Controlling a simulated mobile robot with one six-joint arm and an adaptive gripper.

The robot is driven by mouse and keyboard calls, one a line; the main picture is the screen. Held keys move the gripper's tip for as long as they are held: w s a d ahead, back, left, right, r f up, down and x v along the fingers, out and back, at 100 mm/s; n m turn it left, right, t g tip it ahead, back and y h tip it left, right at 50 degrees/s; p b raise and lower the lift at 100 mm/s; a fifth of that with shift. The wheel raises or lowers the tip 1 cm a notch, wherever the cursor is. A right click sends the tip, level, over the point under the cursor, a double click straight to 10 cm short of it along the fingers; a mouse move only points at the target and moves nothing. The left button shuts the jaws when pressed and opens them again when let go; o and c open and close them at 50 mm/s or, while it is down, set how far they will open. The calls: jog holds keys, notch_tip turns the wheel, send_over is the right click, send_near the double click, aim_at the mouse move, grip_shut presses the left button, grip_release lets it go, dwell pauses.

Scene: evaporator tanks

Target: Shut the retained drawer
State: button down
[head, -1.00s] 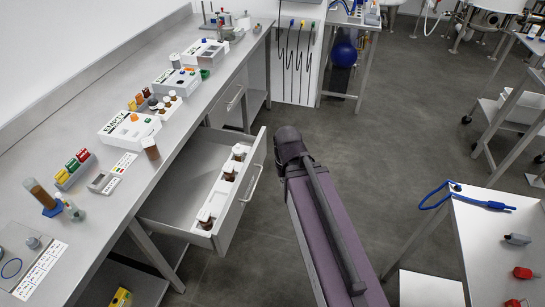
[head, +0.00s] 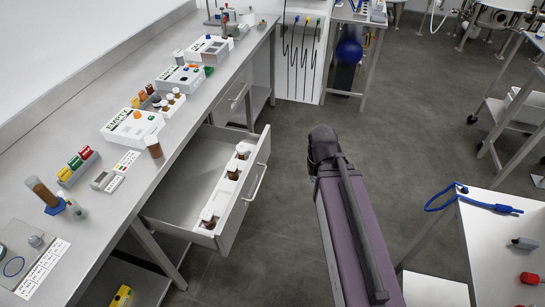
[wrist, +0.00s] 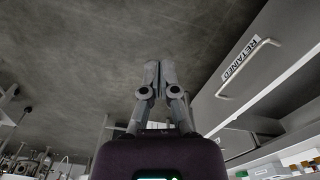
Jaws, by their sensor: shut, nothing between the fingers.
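The retained drawer (head: 235,210) is pulled open under the left bench in the head view. It has a bar handle (head: 254,182) on its front and holds a white rack (head: 225,190) with brown bottles. In the wrist view the drawer front (wrist: 262,62) is at the right, with a "RETAINED" label (wrist: 240,60) beside its handle (wrist: 262,85). My gripper (wrist: 160,66) is shut and empty, left of the drawer front and apart from it. In the head view my arm stands right of the drawer, and the fingers are hidden.
The left bench (head: 110,215) carries a box marked "EMPTY" (head: 132,125), several instruments and a brown bottle (head: 154,147) at the edge above the drawer. A white table (head: 490,235) with a blue cable stands at the right. Grey floor (head: 280,230) is clear between drawer and arm.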

aim_at(265, 155)
jog(key=w+a+f+m+t+y+b, duration=0.1)
jog(key=w+a+f+y+b, duration=0.25)
jog(key=w+f+b, duration=0.55)
jog(key=w+a+f+m+t+y+b, duration=0.15)
jog(key=w+f+y+b, duration=0.4)
jog(key=b, duration=0.65)
jog(key=w+d+f+t+y+b, duration=0.2)
jog(key=w+b, duration=0.4)
jog(key=b, duration=0.3)
jog(key=w+d+f+m+t+y+b, duration=0.1)
jog(key=w+d+f+y+b, duration=0.3)
jog(key=b, duration=0.5)
jog(key=shift+w+t+y, duration=0.35)
jog(key=shift+w+y, duration=0.65)
jog(key=shift+a+m, duration=0.1)
jog(key=shift+m, duration=0.15)
jog(key=x, duration=1.4)
